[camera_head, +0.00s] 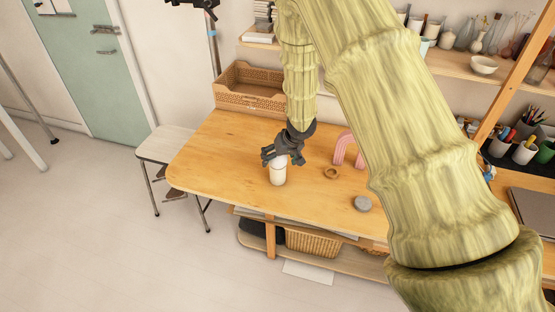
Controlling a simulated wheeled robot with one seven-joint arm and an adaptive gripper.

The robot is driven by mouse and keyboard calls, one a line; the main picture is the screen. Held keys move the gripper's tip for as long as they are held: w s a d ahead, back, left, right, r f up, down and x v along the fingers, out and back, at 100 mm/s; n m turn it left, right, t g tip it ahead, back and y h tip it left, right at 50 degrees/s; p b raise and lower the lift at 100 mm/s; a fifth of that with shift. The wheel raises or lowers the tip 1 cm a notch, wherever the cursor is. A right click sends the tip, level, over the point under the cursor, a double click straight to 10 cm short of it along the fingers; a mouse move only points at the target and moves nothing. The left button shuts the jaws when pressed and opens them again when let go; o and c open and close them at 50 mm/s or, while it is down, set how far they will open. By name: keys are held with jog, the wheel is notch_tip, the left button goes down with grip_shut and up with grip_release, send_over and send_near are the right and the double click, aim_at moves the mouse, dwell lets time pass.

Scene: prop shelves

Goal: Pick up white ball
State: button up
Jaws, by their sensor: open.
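My gripper (273,158), dark grey, is open and points down over the wooden table (225,155). No other clear white ball shows in this view.
A pink arch (341,148), a small wooden ring (331,172) and a grey disc (362,203) are on the table to the right. A woven crate (247,101) stands behind. The table's left part is clear. Shelves (470,68) hold pots and vases.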

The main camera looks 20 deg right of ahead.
jog(key=shift+c, duration=0.2)
jog(key=c, duration=1)
jog(key=shift+c, duration=0.2)
jog(key=shift+r, duration=1.6)
jog(key=s+r+b, duration=0.1)
jog(key=s+b, duration=0.5)
jog(key=s, duration=1)
jog(key=shift+d+r, duration=0.2)
jog(key=shift+r, duration=0.2)
